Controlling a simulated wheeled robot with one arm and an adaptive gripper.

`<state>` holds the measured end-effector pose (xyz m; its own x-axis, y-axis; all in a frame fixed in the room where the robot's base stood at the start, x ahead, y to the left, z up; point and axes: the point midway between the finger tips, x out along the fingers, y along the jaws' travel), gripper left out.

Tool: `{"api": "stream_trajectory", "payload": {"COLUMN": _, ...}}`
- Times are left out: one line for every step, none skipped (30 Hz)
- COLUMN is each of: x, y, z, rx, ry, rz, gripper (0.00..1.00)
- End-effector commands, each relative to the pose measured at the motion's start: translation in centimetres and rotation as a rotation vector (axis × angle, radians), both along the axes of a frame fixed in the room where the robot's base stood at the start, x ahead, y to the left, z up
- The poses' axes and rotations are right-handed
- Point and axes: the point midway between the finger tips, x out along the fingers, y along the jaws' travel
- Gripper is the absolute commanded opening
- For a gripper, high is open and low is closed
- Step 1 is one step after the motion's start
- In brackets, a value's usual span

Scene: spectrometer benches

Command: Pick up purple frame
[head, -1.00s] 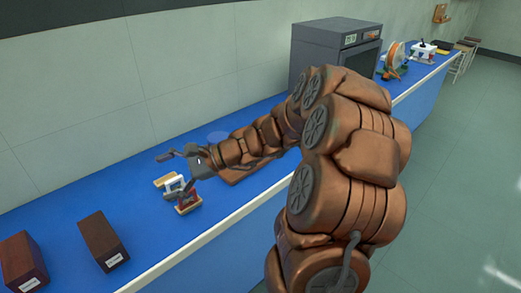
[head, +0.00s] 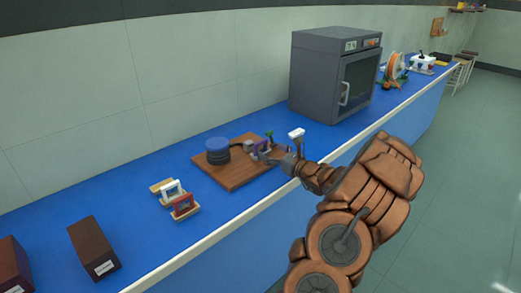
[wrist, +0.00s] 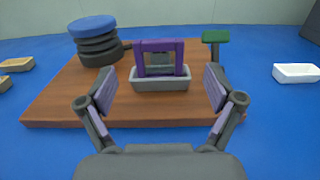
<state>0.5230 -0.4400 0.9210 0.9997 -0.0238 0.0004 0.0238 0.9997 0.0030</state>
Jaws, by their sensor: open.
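The purple frame (wrist: 160,46) stands upright in a grey tray (wrist: 162,85) on a brown wooden board (wrist: 60,100), in the middle of the wrist view. It also shows in the head view (head: 263,147), small and partly covered by my gripper. My gripper (wrist: 160,95) is open and empty, its two fingers to the left and right of the frame and tray, on the near side. Whether the fingers reach level with the frame in depth is hard to tell.
A dark round stack with a blue top (wrist: 93,35) stands left on the board, and a green-topped post (wrist: 215,38) right. A white tray (wrist: 297,72) lies right of the board. White (head: 172,189) and red (head: 183,206) frames stand left. A grey oven (head: 335,75) stands behind.

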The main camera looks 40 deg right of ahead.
Motion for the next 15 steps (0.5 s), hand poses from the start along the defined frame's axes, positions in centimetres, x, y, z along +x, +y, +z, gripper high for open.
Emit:
{"api": "stream_trajectory", "payload": {"x": 0.4, "y": 0.1, "z": 0.0, "rx": -0.001, "ry": 0.001, "rz": 0.002, "gripper": 0.92}}
{"api": "stream_trajectory", "payload": {"x": 0.6, "y": 0.0, "z": 0.0, "rx": -0.001, "ry": 0.001, "rz": 0.002, "gripper": 0.92}}
{"api": "stream_trajectory", "payload": {"x": 0.8, "y": 0.0, "z": 0.0, "rx": -0.002, "ry": 0.001, "rz": 0.002, "gripper": 0.92}}
{"api": "stream_trajectory", "payload": {"x": 1.1, "y": 0.1, "z": 0.0, "rx": -0.002, "ry": 0.002, "rz": 0.003, "gripper": 0.92}}
{"api": "stream_trajectory", "payload": {"x": 1.4, "y": 0.1, "z": 0.0, "rx": -0.002, "ry": 0.002, "rz": 0.003, "gripper": 0.92}}
{"api": "stream_trajectory", "payload": {"x": 1.8, "y": 0.1, "z": -0.1, "rx": -0.003, "ry": 0.001, "rz": 0.004, "gripper": 0.92}}
{"api": "stream_trajectory", "payload": {"x": 2.2, "y": 0.1, "z": -0.1, "rx": -0.003, "ry": 0.001, "rz": 0.004, "gripper": 0.92}}
{"api": "stream_trajectory", "payload": {"x": 2.5, "y": 0.1, "z": -0.1, "rx": -0.004, "ry": 0.002, "rz": 0.004, "gripper": 0.92}}
{"api": "stream_trajectory", "payload": {"x": 3.0, "y": 0.1, "z": -0.2, "rx": -0.004, "ry": 0.003, "rz": 0.004, "gripper": 0.92}}
{"api": "stream_trajectory", "payload": {"x": 3.3, "y": 0.1, "z": -0.3, "rx": -0.004, "ry": 0.003, "rz": 0.004, "gripper": 0.92}}
{"api": "stream_trajectory", "payload": {"x": 3.6, "y": 0.0, "z": -0.3, "rx": -0.004, "ry": 0.003, "rz": 0.003, "gripper": 0.92}}
{"api": "stream_trajectory", "payload": {"x": 4.1, "y": 0.1, "z": -0.4, "rx": -0.004, "ry": 0.004, "rz": 0.004, "gripper": 0.92}}
{"api": "stream_trajectory", "payload": {"x": 4.5, "y": 0.1, "z": -0.4, "rx": -0.004, "ry": 0.004, "rz": 0.004, "gripper": 0.92}}
{"api": "stream_trajectory", "payload": {"x": 4.8, "y": 0.1, "z": -0.4, "rx": -0.003, "ry": 0.004, "rz": 0.004, "gripper": 0.92}}
{"api": "stream_trajectory", "payload": {"x": 5.1, "y": 0.1, "z": -0.5, "rx": -0.003, "ry": 0.004, "rz": 0.004, "gripper": 0.92}}
